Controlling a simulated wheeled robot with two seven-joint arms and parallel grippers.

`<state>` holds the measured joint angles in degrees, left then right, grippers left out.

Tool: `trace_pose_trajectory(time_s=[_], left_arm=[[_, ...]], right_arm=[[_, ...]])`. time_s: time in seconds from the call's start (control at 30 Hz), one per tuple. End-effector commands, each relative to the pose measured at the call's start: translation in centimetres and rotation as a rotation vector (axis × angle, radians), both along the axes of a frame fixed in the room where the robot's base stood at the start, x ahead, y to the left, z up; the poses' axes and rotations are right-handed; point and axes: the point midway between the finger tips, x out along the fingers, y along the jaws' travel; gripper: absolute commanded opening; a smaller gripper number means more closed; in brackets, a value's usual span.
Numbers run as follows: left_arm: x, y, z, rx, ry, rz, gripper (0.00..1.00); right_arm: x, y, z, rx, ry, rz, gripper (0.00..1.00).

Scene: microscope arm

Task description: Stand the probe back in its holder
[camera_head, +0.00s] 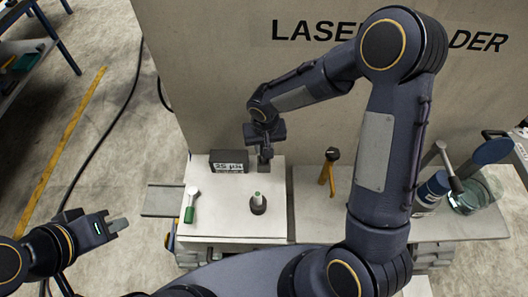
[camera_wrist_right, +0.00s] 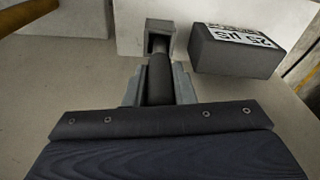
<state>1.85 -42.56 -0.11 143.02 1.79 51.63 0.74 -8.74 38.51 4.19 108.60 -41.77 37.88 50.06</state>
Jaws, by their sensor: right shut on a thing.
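The probe's dark cylindrical handle (camera_wrist_right: 160,80) is between the fingers of my right gripper (camera_wrist_right: 159,85), which is shut on it. Its narrower grey end points away, at a small grey square bracket (camera_wrist_right: 159,26) that looks like the holder. I cannot tell whether the end is inside the bracket or just in front of it. In the head view, my right gripper (camera_head: 265,152) points down at the back of the white table, and the probe is mostly hidden there. My left gripper (camera_head: 117,225) is off to the left, away from the table; its jaw gap does not show.
A dark box with a white label (camera_head: 229,161) stands close left of my right gripper. A green-and-white tool (camera_head: 191,204) and a dark cone-shaped piece (camera_head: 258,204) are on the white table (camera_head: 225,222). A yellow-handled tool (camera_head: 327,172), blue can (camera_head: 432,190) and glass jar (camera_head: 478,193) stand right.

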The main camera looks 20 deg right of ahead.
Motion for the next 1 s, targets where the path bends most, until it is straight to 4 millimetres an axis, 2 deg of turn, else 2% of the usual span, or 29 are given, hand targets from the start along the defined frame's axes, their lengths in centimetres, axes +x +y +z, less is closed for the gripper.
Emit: trace_pose_trajectory(time_s=[0.03, 0.13, 0.4, 0.57, 0.6, 0.73, 1.0], left_arm=[[0.0, 0.0, -1.2, 0.0, 0.0, 0.0, 0.0], [0.0, 0.0, -2.0, 0.0, 0.001, 0.0, 0.0], [0.0, 0.0, -1.8, 0.0, 0.0, 0.0, 0.0], [0.0, 0.0, -2.4, 0.0, 0.0, 0.0, 0.0], [0.0, 0.0, -2.2, 0.0, 0.0, 0.0, 0.0], [0.0, 0.0, -2.2, 0.0, 0.0, 0.0, 0.0], [0.0, 0.0, -2.1, 0.0, 0.0, 0.0, 0.0]], right_arm=[[-0.1, 0.0, -1.5, 0.0, 0.002, -0.001, 0.0], [-0.1, 0.0, -2.9, -0.001, 0.002, 0.0, 0.0], [-0.1, 0.0, -2.8, 0.0, 0.0, 0.0, 0.0], [-0.1, 0.0, -3.3, 0.0, 0.0, 0.0, 0.0], [-0.1, 0.0, -3.1, 0.0, 0.001, 0.0, 0.27], [-0.1, 0.0, -3.1, 0.0, 0.001, 0.0, 0.44], [-0.1, 0.0, -3.0, 0.0, 0.001, 0.0, 0.45]])
